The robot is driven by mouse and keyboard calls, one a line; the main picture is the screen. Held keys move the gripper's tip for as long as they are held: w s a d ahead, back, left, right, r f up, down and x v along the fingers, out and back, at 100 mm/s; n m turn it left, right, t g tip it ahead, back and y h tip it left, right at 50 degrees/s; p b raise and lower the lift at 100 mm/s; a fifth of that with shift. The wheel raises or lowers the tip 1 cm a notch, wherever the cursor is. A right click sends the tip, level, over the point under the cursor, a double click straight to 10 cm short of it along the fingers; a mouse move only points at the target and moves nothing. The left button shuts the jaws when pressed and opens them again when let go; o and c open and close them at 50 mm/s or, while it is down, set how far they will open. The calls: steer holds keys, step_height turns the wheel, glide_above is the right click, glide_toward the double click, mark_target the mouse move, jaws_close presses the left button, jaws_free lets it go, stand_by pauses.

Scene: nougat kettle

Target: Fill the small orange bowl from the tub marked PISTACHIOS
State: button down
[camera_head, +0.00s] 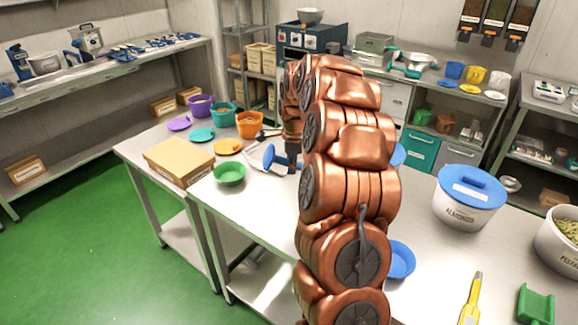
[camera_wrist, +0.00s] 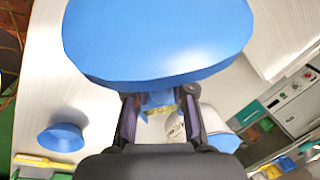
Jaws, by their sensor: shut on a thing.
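The PISTACHIOS tub (camera_head: 563,246) stands open at the right edge of the head view, with green contents showing; its label is partly cut off. A green scoop (camera_head: 535,304) lies in front of the tub. An orange container (camera_head: 250,124) with contents stands at the back left; I cannot make out a separate small orange bowl.
The ALMONDS tub (camera_head: 465,207) stands lidded left of the pistachios. A blue bowl (camera_head: 401,259), a yellow-handled tool (camera_head: 471,300), a green bowl (camera_head: 230,174) and a cardboard box (camera_head: 179,161) are on the table. An orange disc (camera_head: 228,147) lies near the box. My arm hides the table's middle.

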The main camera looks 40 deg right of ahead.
steer(key=shift+s+d+r+t+y, duration=0.25)
steer(key=shift+s+d+r+y, duration=0.05)
steer(key=shift+d+r+y, duration=0.2)
steer(key=shift+s+d+r+t+y, duration=0.25)
steer(key=shift+d+r+y, duration=0.15)
steer(key=shift+d+r, duration=0.1)
steer(key=shift+f, duration=0.1)
steer(key=shift+r+g+h+b, duration=0.5)
steer(key=shift+r+h+b, duration=0.25)
steer(key=shift+h, duration=0.15)
steer(key=r+g+h+b, duration=0.1)
steer(key=h+b, duration=0.1)
steer(key=b, duration=0.1)
steer(key=shift+r+h, duration=0.3)
steer(key=shift+r+n+g+h+b, duration=0.3)
steer(key=shift+r+g+h+b, duration=0.3)
steer(key=shift+b, duration=0.55)
steer(key=shift+r, duration=0.35)
